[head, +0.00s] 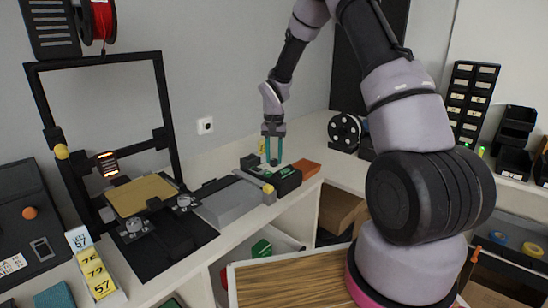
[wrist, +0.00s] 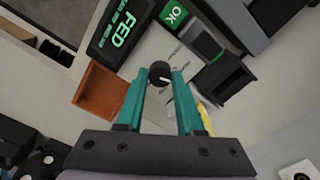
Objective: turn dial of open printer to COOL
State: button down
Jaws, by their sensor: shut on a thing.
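The open printer (head: 172,105) is a black upright frame on the left in the head view, with a gold bed (head: 140,194) and an orange-lit display. My gripper (head: 274,160) is away to its right, pointing down over a small black unit (head: 289,184) with green panels. In the wrist view the teal fingers of my gripper (wrist: 157,80) are closed around a small round black knob (wrist: 160,72) with a white pointer mark. Scale lettering by the knob is too small to read.
An orange tray (wrist: 98,94) lies beside the knob in the wrist view. A grey-black block (wrist: 223,77) and a yellow piece (wrist: 205,118) are on the other side. A filament spool (head: 345,131) stands behind to the right. Numbered cards (head: 97,273) stand at front left.

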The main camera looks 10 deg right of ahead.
jog(key=n, duration=1)
jog(key=shift+n, duration=2.1)
jog(key=c, duration=0.5)
grip_release()
jog(key=shift+c, duration=0.2)
